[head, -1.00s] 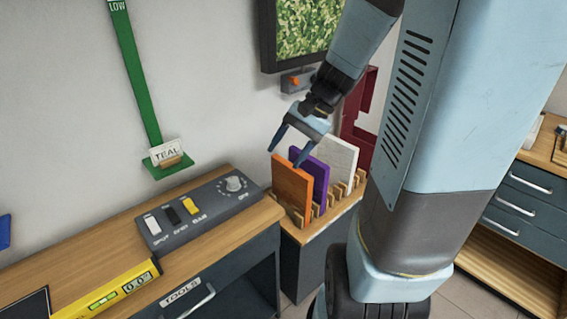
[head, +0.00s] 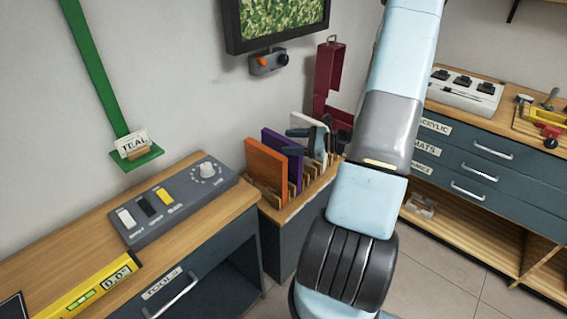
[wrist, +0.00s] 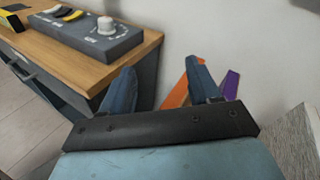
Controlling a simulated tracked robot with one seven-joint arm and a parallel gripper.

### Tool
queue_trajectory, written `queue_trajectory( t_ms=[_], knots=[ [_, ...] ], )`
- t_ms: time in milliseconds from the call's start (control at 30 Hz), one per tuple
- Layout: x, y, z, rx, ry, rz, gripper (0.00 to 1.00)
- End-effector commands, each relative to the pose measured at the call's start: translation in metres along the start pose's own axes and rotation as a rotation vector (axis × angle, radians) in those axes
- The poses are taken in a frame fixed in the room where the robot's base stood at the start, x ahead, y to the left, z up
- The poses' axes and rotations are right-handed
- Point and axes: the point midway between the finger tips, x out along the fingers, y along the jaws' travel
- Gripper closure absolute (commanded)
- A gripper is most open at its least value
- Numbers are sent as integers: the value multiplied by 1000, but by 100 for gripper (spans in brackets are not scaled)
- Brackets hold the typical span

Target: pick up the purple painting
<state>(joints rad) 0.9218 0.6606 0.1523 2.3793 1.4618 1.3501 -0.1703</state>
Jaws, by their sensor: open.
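The purple painting (head: 283,158) stands upright in a slotted wooden rack, between an orange panel (head: 265,163) and a white panel (head: 308,128). In the wrist view, a slim part of the purple painting (wrist: 231,84) shows at the right, beyond the right finger. Contact cannot be told.
The rack (head: 292,206) stands on a cabinet by the wall. A workbench with a switch box (head: 180,203) and yellow level (head: 95,290) is at left. A red metal case (head: 328,85) is behind. Drawers (head: 465,165) stand at right, with open floor before them.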

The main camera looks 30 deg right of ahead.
Motion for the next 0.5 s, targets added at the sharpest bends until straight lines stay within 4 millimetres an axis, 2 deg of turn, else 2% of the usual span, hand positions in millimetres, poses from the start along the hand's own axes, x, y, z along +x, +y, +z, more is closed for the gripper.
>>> queue_trajectory(
  t_ms=[33, 100, 300, 500],
  knots=[
    [-8, -5, -17, 49, -11, -64, 38],
    [-20, -12, -38, 104, -24, -150, 38],
    [-50, -23, -90, 234, -51, -370, 38],
    [-69, -25, -120, 303, -62, -493, 38]
  ],
)
